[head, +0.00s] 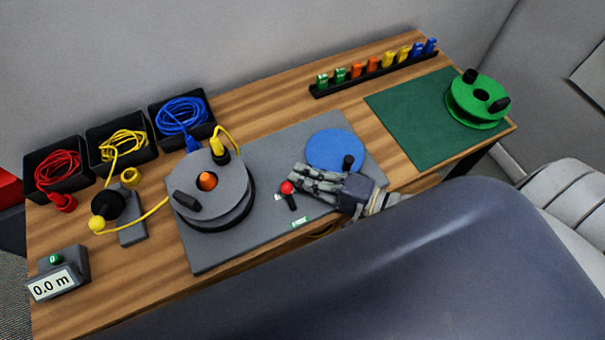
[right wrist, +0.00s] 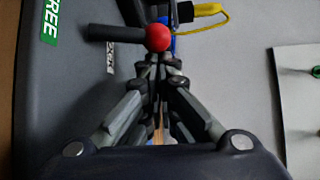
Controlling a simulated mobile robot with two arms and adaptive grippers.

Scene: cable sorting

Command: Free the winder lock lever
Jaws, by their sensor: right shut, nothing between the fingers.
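The lock lever has a red ball knob (head: 288,187) and a short black arm. It stands on the grey board (head: 270,160) between the grey winder drum (head: 222,183) and the blue disc (head: 335,148). A green FREE label (head: 301,222) lies in front of it, and a small LOCK label is beside it. My right gripper (head: 298,179) is shut and empty, its fingertips right beside the knob. In the right wrist view the shut fingertips (right wrist: 161,62) are just below the knob (right wrist: 158,37); I cannot tell if they touch. My left gripper is not in view.
Black bins with red, yellow and blue cables stand at the back left. A yellow cable runs from a guide (head: 108,205) to the drum. A meter (head: 55,275) reads 0.0 m. A green reel (head: 477,100) stands on the green mat (head: 410,125), mostly clear.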

